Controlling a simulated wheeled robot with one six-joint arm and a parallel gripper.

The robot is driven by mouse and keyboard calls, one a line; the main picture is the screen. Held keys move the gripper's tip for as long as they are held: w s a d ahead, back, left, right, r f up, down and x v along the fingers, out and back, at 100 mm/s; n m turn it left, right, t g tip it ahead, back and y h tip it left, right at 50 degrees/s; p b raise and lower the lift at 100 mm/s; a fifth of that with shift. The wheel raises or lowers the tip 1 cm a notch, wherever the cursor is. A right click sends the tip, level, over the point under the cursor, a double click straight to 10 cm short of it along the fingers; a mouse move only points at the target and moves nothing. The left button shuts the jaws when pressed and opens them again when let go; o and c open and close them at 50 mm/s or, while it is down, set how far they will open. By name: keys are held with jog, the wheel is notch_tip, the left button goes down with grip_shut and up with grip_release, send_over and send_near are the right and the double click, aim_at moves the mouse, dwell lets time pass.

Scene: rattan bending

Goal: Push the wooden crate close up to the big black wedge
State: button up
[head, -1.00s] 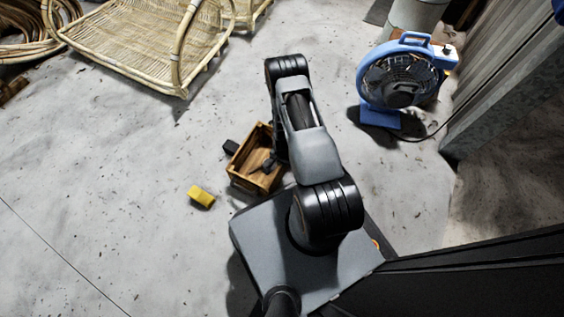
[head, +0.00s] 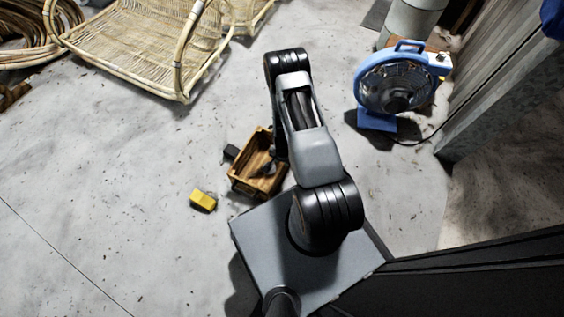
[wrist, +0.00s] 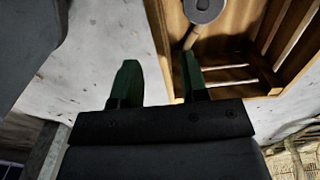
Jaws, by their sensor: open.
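The wooden crate (head: 250,188) stands open-topped on the floor left of my arm. A black block (head: 231,152), which looks like the wedge, lies close to its left side; I cannot tell whether they touch. In the wrist view the crate (wrist: 284,32) fills the upper right. A mallet-like thing with a round grey head (wrist: 203,9) lies inside it. My gripper (wrist: 158,72) is open with dark green fingers. Its right finger overlaps the crate's near edge in the picture; contact is unclear. In the head view my arm largely hides the gripper.
A yellow block (head: 203,200) lies on the floor at the crate's lower left. A blue fan (head: 398,86) stands to the right, with a cable on the floor. A rattan chair frame (head: 135,40) is at the upper left. The floor left of the blocks is clear.

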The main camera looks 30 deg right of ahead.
notch_tip(320, 180, up, 8)
jog(key=p, duration=0.4)
jog(key=shift+r, duration=0.1)
dwell(0.5)
